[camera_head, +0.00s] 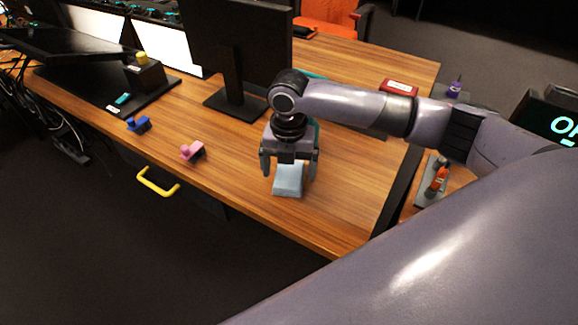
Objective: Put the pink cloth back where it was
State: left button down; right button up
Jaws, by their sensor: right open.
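I see no cloth that is clearly pink. A folded pale blue cloth (288,184) lies on the wooden table near its front edge. My right gripper (289,173) points down over this cloth, with its fingers apart on either side of it. I cannot tell whether the fingers touch the cloth. A small pink object (192,151) with a rounded top sits on the table to the left of the gripper. My left gripper is not in view.
A small blue object (138,124) sits farther left. A black monitor (238,60) stands behind the gripper. A black panel with a yellow-topped box (146,76) is at the left. A red box (399,87) lies at the back right. The table's front right is bare.

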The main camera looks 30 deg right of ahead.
aim_at(289, 172)
notch_tip(289, 172, up, 12)
jog(key=p, duration=0.1)
jog(key=shift+s, duration=0.1)
dwell(0.7)
